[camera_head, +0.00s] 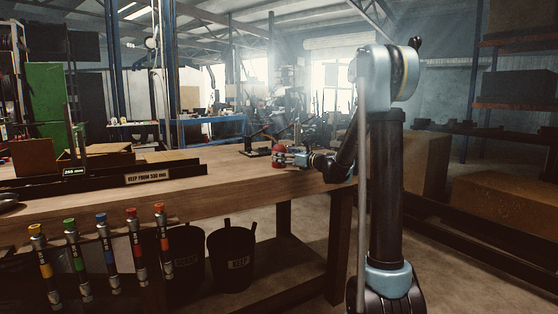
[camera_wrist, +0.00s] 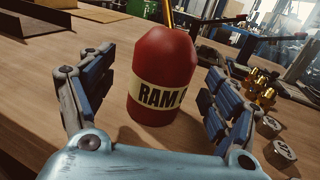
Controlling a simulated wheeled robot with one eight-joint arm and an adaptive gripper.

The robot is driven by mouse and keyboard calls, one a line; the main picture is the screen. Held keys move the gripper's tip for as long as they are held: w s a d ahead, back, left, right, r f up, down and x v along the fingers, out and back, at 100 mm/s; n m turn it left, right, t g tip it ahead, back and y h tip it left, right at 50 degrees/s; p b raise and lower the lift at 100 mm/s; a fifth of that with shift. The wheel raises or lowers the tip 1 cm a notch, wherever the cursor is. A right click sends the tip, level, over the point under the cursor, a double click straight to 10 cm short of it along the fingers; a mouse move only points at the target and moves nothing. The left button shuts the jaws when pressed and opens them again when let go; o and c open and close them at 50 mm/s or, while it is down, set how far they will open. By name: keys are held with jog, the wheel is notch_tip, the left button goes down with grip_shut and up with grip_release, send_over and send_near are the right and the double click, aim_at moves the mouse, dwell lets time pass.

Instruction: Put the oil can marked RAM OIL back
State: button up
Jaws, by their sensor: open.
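The red oil can (camera_wrist: 163,78) stands upright on the workbench (camera_wrist: 40,80) in the wrist view. Its pale label reads "RAM" and the rest is cut off by its curve and my finger. My gripper (camera_wrist: 158,105) is open, with one finger to the left of the can and one to its right. A gap shows on the left, and the right finger is close to the can's side. In the head view the can (camera_head: 278,157) is small, at the tips of my gripper (camera_head: 282,157) near the bench's far right part.
Brass fittings (camera_wrist: 262,88) and round metal pieces (camera_wrist: 279,152) lie right of the can. In the head view, a rack marked "KEEP FROM 500 mm" (camera_head: 148,177) lies on the bench. Several colour-banded tools (camera_head: 135,240) hang along its front, and bins (camera_head: 231,262) stand below.

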jog(key=x, duration=0.3)
jog(key=shift+w+a, duration=0.2)
jog(key=shift+w, duration=0.15)
jog(key=c, duration=1.7)
